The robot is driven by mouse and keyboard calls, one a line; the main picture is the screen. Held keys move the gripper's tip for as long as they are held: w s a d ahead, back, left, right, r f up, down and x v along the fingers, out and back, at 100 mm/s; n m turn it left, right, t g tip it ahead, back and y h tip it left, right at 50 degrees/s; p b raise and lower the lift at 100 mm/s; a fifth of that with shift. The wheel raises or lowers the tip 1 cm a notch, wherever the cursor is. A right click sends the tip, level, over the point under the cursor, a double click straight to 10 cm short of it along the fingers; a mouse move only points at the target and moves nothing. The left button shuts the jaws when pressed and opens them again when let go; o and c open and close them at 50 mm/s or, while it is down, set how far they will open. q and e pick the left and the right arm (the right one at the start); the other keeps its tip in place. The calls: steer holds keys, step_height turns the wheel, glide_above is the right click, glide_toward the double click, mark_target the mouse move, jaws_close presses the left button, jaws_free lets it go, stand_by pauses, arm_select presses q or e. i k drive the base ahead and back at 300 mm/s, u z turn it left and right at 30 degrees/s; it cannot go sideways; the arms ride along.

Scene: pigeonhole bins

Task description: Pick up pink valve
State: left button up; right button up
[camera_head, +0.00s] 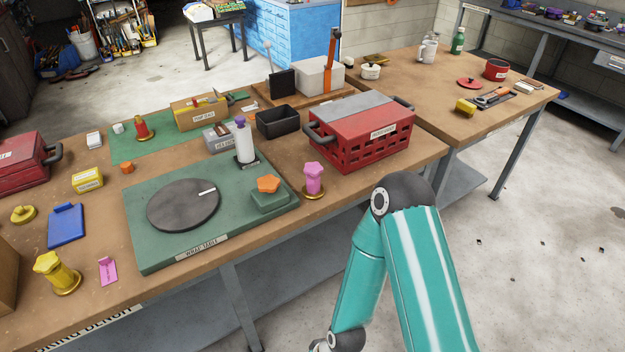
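The pink valve (313,178) stands upright on a round gold base near the front edge of the workbench, right of the green wrap table board and in front of the red crate. Nothing touches it from above. My teal arm is at the lower right, in front of the bench and right of the valve. Its lower end runs out of the bottom of the picture, so no gripper fingers show. My other arm is not in view.
The green board (150,250) carries a dark turntable (184,205) and an orange knob (268,184) on a green block. A red crate (362,145) stands behind the valve. A yellow valve (55,271) and pink tag (107,270) are at the front left. Bare bench surrounds the valve's right side.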

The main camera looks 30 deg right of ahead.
mark_target(312, 190)
steer(key=z, duration=1.3)
steer(key=i, duration=0.15)
steer(key=u, duration=3.05)
steer(key=k, duration=1.05)
steer(key=z, duration=1.65)
steer(key=i, duration=1)
